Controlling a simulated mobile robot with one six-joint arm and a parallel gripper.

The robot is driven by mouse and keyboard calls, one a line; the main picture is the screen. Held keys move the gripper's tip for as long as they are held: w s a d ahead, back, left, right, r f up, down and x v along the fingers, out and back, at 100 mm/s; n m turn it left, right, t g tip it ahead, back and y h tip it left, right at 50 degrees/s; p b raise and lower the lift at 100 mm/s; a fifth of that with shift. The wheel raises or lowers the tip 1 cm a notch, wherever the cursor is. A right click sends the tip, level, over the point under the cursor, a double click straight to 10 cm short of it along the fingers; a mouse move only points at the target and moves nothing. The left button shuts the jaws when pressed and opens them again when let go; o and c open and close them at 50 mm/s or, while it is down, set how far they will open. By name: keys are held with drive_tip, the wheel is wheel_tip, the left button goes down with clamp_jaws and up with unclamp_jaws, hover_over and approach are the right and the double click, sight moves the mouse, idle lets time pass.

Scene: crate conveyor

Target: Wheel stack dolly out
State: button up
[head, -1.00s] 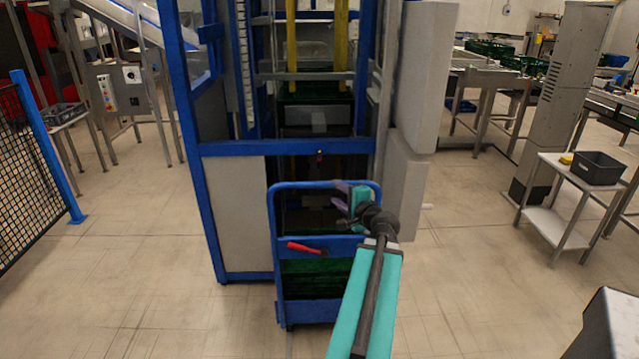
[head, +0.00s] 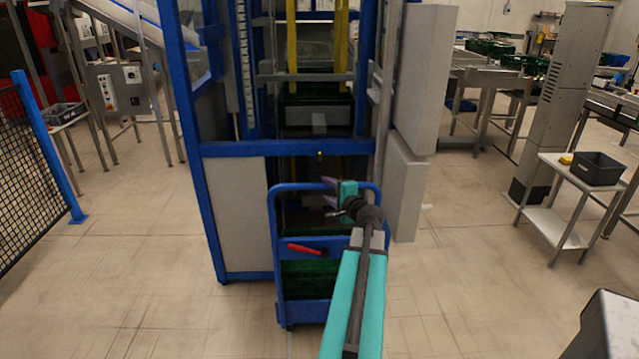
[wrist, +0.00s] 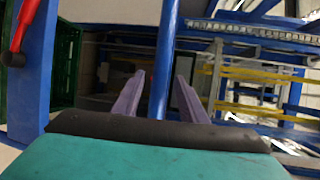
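The stack dolly (head: 274,258) is a blue frame with a looped push handle, standing upright at the front opening of the blue machine frame. Dark green crates (head: 310,280) sit in it, partly hidden behind its bars. A red lever (head: 305,248) is on its crossbar; it also shows in the wrist view (wrist: 22,30).
The machine frame (head: 215,220) stands right behind the dolly, with grey panels (head: 408,195) on its right. A mesh fence (head: 30,150) is at left. A small steel table (head: 550,217) with a dark bin (head: 598,168) stands at right. Floor beside the dolly is clear.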

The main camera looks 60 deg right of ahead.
drive_tip(key=p+x, duration=0.1)
drive_tip(key=x, duration=0.6)
drive_tip(key=shift+d, duration=0.1)
idle(0.4)
clamp_jaws()
drive_tip(key=shift+f, duration=0.1)
